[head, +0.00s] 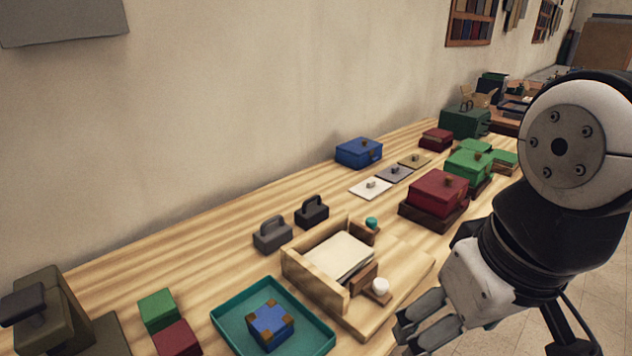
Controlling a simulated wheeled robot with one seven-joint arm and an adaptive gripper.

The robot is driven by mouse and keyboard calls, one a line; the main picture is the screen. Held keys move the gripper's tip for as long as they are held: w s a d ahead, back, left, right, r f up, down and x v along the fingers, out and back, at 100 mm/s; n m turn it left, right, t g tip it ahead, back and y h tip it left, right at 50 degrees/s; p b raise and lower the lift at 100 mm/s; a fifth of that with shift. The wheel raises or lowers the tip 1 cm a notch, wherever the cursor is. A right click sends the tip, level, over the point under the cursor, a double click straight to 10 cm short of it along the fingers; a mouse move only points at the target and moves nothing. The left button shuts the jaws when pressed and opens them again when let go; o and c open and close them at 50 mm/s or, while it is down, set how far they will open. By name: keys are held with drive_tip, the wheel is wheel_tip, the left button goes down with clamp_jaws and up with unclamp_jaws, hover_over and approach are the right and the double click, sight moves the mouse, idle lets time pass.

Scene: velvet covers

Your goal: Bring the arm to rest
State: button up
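My arm comes in from the right side of the head view and bends down at a large white and black joint. My gripper (424,326) is at the lower right, by the table's front edge, to the right of the wooden press-like box. Its grey fingers point left and down, and one finger lies above the other with a narrow gap seeming to show. I cannot tell if the fingers are open or shut. No object shows clearly between them. A bit of teal shows behind the gripper's lower side.
The wooden table (220,218) runs along the wall. A teal tray (318,318) holds a blue box (270,325) with brown corners. A wooden frame (303,276) holds cream sheets. A dark red box (438,192) and a green box (468,167) stand beyond. The floor at right is free.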

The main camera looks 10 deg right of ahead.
drive_tip(key=shift+s+f+m, duration=0.1)
drive_tip(key=shift+s+m, duration=0.35)
drive_tip(key=shift+m, duration=0.05)
wheel_tip(320, 180, up, 7)
drive_tip(key=t+p, duration=0.1)
drive_tip(key=p, duration=0.5)
drive_tip(key=shift+t, duration=0.3)
drive_tip(key=shift+d, duration=0.1)
